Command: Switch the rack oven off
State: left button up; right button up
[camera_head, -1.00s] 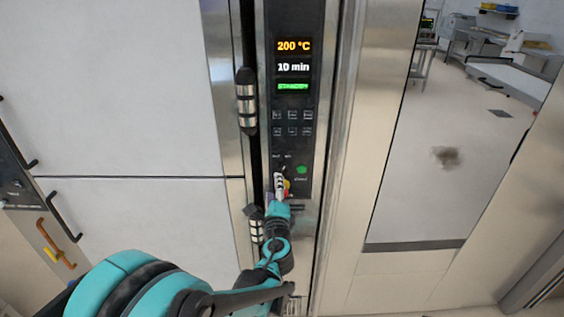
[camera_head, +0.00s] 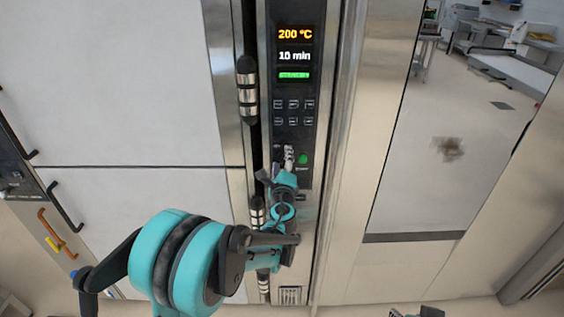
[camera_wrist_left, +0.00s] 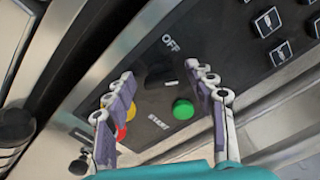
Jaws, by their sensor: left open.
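The rack oven's dark control panel (camera_head: 294,134) stands upright with lit displays reading 200 °C and a minutes value above a green bar. In the left wrist view, a black rotary knob (camera_wrist_left: 160,75) sits below the OFF label (camera_wrist_left: 171,42). A green button (camera_wrist_left: 183,109) is beside it; it also shows in the head view (camera_head: 303,159). A red and yellow button (camera_wrist_left: 123,117) is partly hidden by a finger. My left gripper (camera_wrist_left: 165,84) is open, its fingers either side of the knob; contact cannot be told. My right gripper (camera_head: 417,312) barely shows at the bottom edge.
Large pale doors with black handles (camera_head: 66,207) fill the left. Metal hinges (camera_head: 247,86) run close along the panel's left side. A steel frame (camera_head: 345,150) stands to its right.

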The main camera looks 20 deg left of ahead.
pick_arm(q)
jog(key=c, duration=1.2)
jog(key=shift+o, duration=0.2)
jog(key=shift+n, duration=0.3)
jog(key=n+b, duration=0.1)
jog(key=n, duration=0.4)
jog(key=shift+f, duration=0.15)
jog(key=n, duration=0.6)
jog(key=shift+b, duration=0.3)
jog(key=shift+f+n, duration=0.1)
jog(key=shift+n, duration=0.2)
jog(key=o, duration=1.2)
jog(key=shift+c, duration=0.2)
